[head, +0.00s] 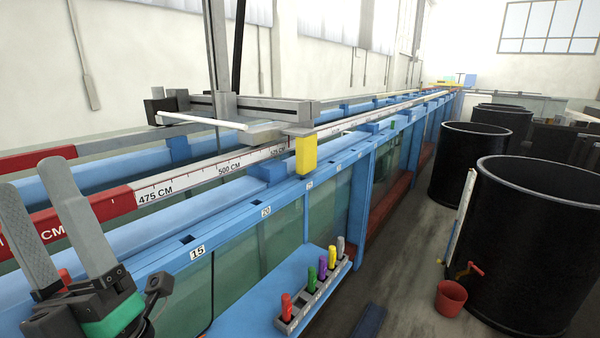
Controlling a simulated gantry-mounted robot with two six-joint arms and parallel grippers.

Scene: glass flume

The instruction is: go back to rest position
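My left gripper (58,215) is at the lower left of the head view, in front of the flume's blue rail. Its two long grey fingers point up and stand apart, with nothing between them. The glass flume (285,235) runs from the lower left into the distance, with a red and white centimetre scale (215,172) along it. My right gripper does not show in this view.
A blue shelf (240,310) on the flume's side holds a grey rack (315,297) of several coloured pens. A carriage (235,110) with a yellow block (306,155) spans the rails. Black barrels (540,230) and a red bucket (451,298) stand at right; the floor between is mostly clear.

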